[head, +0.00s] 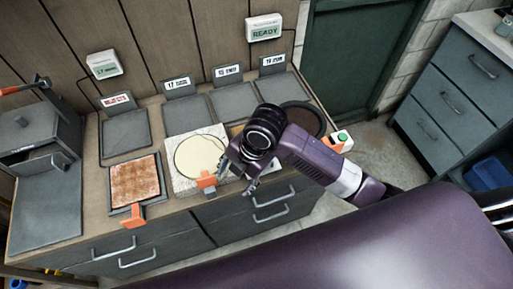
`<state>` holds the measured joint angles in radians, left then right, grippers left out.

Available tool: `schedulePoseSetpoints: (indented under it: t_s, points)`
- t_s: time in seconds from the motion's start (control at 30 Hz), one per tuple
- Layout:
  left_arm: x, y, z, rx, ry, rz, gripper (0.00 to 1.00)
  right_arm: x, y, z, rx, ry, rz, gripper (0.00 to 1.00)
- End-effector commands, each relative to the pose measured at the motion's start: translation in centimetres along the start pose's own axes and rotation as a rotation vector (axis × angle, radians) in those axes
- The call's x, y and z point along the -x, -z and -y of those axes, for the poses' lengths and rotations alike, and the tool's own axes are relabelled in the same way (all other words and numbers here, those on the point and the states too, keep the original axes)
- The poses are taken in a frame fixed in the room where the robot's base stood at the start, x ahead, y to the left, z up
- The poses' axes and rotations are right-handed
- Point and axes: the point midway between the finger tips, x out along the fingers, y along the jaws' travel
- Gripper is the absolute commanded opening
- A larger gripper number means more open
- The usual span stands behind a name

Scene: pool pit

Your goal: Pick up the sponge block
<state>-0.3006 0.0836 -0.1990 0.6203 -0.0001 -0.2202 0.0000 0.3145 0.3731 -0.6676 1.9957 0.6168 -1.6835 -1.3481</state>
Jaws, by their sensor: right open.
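Several sample pieces lie on the bench top (92,222); I cannot tell for sure which is the sponge block. A rusty-orange mottled square block (135,182) sits on a dark tray with an orange tab at the left. A pale speckled square slab (186,183) with a cream round patch (198,155) lies in the middle. A dark brown round piece (302,119) lies at the right, partly behind my arm. My right gripper (237,178) is open and empty, over the right edge of the pale slab. Its wrist hides part of a brown piece behind it. My left gripper is out of view.
Grey square pads (125,132) with small labels line the bench's back. A grey press-like device (38,133) stands at the left end. A READY display (264,28) hangs on the wall. A green-button box (341,138) is at the right end. Grey drawers (447,100) stand far right.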

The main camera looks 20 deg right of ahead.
Motion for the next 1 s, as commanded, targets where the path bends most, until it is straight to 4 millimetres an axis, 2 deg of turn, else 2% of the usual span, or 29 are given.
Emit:
schedulePoseSetpoints:
  t_s: [0.03, 0.2, 0.5, 0.7, 1.0]
  points:
    - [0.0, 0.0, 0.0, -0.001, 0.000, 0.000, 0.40, 0.4, -1.1, -0.8, 0.110, 0.023, 0.015, 0.56]
    - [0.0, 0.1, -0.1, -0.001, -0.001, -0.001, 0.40, 1.7, -4.3, -2.0, 0.475, 0.126, 0.030, 0.56]
    - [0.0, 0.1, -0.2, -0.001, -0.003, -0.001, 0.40, 5.3, -10.2, -3.3, 0.900, 0.280, 0.016, 0.56]
    - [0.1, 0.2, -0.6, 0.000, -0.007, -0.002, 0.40, 6.2, -11.7, -3.3, 0.993, 0.316, -0.001, 0.56]
    - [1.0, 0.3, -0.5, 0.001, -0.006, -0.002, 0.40, 3.2, -12.2, -2.4, 0.994, 0.318, -0.004, 0.56]
